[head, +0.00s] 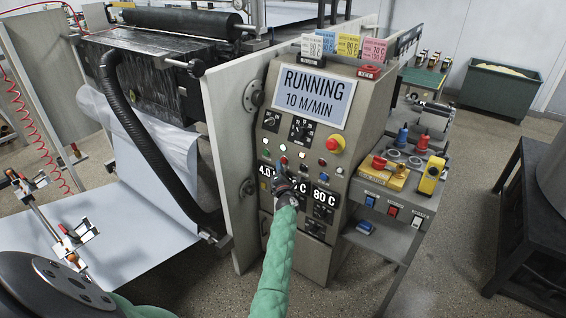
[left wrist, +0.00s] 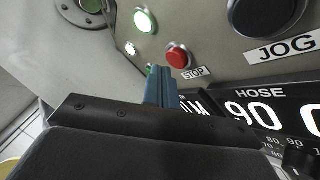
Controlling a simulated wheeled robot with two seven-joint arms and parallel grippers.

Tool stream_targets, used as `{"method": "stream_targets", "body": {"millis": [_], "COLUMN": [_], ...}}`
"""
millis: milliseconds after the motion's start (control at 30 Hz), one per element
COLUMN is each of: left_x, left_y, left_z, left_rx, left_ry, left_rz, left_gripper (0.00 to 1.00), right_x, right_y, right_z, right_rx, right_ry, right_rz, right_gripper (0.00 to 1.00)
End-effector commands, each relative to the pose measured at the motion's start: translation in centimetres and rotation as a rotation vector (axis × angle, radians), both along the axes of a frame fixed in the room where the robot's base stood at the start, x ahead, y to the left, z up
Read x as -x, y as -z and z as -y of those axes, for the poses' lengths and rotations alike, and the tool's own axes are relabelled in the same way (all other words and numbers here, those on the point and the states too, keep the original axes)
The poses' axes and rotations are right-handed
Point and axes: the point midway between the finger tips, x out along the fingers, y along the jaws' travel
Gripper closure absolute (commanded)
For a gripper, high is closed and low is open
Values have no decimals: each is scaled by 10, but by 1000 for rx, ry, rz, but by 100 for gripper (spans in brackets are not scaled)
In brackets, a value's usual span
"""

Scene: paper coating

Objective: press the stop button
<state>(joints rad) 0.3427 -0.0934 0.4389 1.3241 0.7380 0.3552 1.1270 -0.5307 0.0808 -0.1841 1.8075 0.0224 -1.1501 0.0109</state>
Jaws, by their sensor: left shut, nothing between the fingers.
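The stop button is a round red button (left wrist: 177,56) with a STOP label beside it, on the grey control panel (head: 328,128). In the left wrist view it is fully visible just beyond my fingertips. The display (head: 316,97) reads RUNNING 10 M/MIN. My right gripper is not in view.
A lit green button (left wrist: 145,21) and a black JOG button (left wrist: 268,14) flank the stop button. A red mushroom button (head: 336,145) sits higher on the panel. A side shelf (head: 380,190) with tools stands right. A black hose (head: 140,130) and white web are left.

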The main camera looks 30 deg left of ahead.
Motion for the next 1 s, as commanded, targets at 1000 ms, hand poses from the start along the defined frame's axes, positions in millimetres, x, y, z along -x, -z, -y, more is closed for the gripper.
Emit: {"method": "stream_targets", "body": {"millis": [1000], "left_x": [-10], "left_y": [0], "left_z": [1], "left_rx": [1], "left_ry": [0], "left_rz": [1], "left_gripper": [100], "right_x": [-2], "right_y": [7], "right_z": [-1], "right_rx": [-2], "right_ry": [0], "right_rz": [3], "right_gripper": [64]}}
